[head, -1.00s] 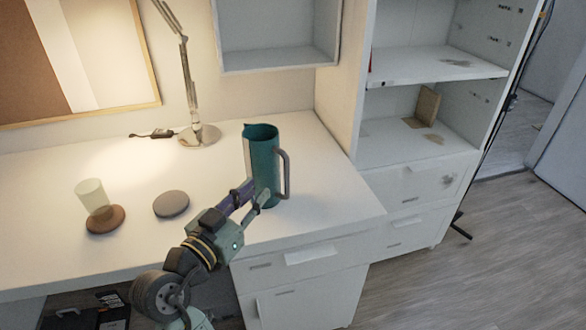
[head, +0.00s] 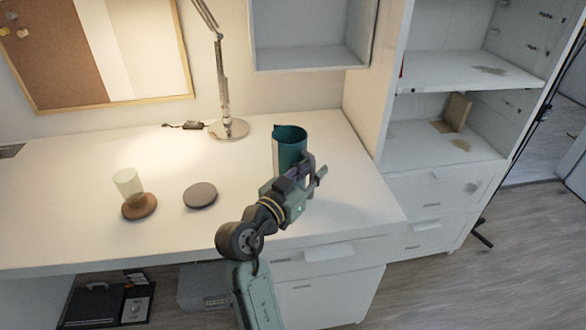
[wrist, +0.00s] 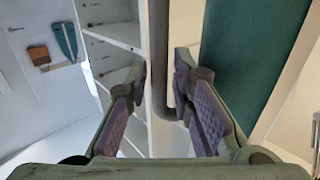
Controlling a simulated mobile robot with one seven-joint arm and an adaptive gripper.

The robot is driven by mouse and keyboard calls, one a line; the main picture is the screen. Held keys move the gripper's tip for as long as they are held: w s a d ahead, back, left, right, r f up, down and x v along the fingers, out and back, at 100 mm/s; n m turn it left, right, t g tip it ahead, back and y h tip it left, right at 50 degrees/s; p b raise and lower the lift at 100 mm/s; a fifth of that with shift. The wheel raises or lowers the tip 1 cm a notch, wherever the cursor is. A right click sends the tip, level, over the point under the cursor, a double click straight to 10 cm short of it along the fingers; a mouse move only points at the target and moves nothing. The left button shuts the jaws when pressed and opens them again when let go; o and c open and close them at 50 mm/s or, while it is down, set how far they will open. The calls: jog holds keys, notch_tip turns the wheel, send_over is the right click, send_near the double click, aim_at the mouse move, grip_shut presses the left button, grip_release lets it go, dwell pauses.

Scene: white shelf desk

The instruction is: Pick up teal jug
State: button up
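The teal jug (head: 289,147) stands upright on the white desk, near its right end. In the wrist view its teal wall (wrist: 250,60) fills the upper right, with its grey handle (wrist: 159,60) to the left of it. My gripper (head: 312,174) is in front of the jug on its handle side and hides its lower part in the head view. In the wrist view my gripper (wrist: 160,88) is open, its purple-padded fingers apart. The handle shows in the gap between the fingers; I see no finger closed on it.
A lamp (head: 228,128) stands behind, left of the jug. A grey disc (head: 200,195) and a cup (head: 128,183) on a brown coaster (head: 139,208) are to the left. A shelf unit (head: 432,139) rises close on the right.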

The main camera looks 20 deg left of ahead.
grip_shut()
jog(key=shift+r, duration=0.1)
dwell(0.6)
